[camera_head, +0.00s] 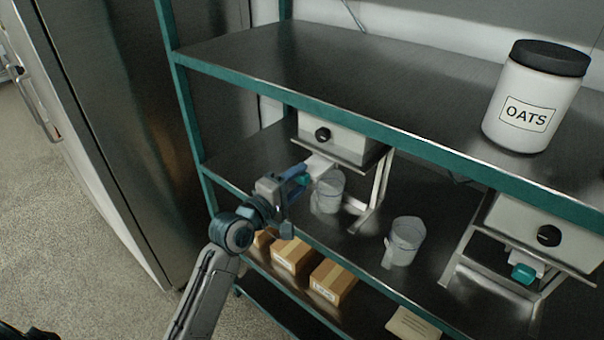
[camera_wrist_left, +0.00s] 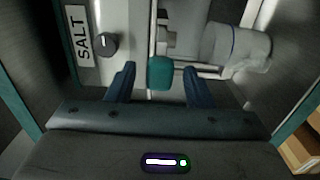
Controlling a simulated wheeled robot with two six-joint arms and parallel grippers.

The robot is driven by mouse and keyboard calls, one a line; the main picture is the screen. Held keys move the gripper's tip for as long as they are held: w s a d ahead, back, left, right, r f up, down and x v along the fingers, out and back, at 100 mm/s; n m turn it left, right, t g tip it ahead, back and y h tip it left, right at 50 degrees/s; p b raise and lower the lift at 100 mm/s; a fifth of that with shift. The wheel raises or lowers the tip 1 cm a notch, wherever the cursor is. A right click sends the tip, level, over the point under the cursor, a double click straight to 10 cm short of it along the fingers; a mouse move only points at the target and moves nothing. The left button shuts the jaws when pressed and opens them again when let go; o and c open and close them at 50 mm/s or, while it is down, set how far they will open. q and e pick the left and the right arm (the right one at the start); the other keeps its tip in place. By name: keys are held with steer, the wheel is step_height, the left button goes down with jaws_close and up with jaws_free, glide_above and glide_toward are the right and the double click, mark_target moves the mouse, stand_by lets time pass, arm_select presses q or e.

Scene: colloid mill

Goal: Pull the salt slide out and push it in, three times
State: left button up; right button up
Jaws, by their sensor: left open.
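The salt dispenser is a pale box with a black knob (camera_head: 332,138) under the upper shelf; its SALT label (camera_wrist_left: 80,36) shows in the left wrist view. Its slide is a white strip (camera_head: 318,165) ending in a teal handle (camera_wrist_left: 160,73). The strip shows between the box and the handle in the head view. My left gripper (camera_head: 300,178) is at the handle; in the left wrist view its blue fingers (camera_wrist_left: 159,80) are apart, one on each side of the handle, with visible gaps. My right gripper is not in view.
A clear measuring cup (camera_head: 328,192) stands close by my left gripper, near the dispenser. Another cup (camera_head: 404,241) stands to the right. A second dispenser (camera_head: 540,232) with a teal handle is at far right. An OATS jar (camera_head: 530,100) is above; cardboard boxes (camera_head: 333,281) are below.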

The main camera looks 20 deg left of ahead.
mark_target(314, 166)
arm_select(q)
steer(key=shift+x, duration=0.95)
steer(key=shift+c, duration=0.2)
jaws_close()
steer(key=x, duration=0.4)
steer(key=shift+w+d, duration=0.1)
steer(key=shift+w, duration=0.3)
steer(key=shift+s, duration=0.1)
steer(key=shift+o, duration=0.2)
jaws_free()
